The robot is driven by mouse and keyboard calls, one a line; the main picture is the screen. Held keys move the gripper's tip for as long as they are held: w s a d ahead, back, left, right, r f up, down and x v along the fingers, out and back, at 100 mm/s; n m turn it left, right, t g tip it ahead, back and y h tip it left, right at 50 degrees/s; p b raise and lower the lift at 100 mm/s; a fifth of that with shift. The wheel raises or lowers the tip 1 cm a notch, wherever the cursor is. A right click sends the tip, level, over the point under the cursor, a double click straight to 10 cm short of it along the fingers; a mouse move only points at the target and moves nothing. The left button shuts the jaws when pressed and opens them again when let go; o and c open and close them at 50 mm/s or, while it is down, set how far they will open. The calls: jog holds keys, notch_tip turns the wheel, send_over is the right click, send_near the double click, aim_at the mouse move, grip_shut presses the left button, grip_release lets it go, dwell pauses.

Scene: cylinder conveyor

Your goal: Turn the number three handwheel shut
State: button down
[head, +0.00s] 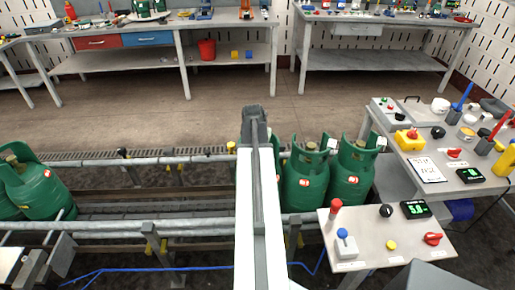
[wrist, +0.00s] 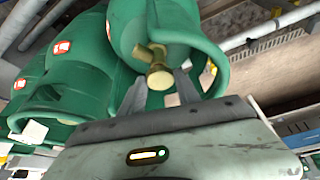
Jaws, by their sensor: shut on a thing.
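Several green gas cylinders stand on the conveyor; two (head: 303,182) (head: 352,180) are right of my arm in the head view and one (head: 38,190) is at the far left. My gripper (wrist: 160,82) is shut on the brass handwheel (wrist: 160,77) of a green cylinder (wrist: 160,22), inside its collar, with one finger on each side. More green cylinders (wrist: 75,60) show at the left in the wrist view. My arm hides most of the held cylinder in the head view. No cylinder number is readable.
The conveyor rail (head: 170,225) runs across the front. A small control panel (head: 385,240) and a side table (head: 440,170) with buttons, a clipboard and tools stand at the right. Workbenches (head: 160,27) line the back, with open floor (head: 150,110) before them.

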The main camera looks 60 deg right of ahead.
jog(key=m, duration=0.2)
jog(key=m+g, duration=0.1)
jog(key=m, duration=0.1)
jog(key=shift+w+d+g, duration=0.15)
jog(key=shift+w+g, duration=0.05)
jog(key=shift+g, duration=0.1)
jog(key=shift+m+g, duration=0.4)
jog(key=shift+m, duration=0.5)
jog(key=c, duration=0.9)
grip_release()
jog(key=p+v, duration=0.7)
jog(key=shift+r, duration=0.3)
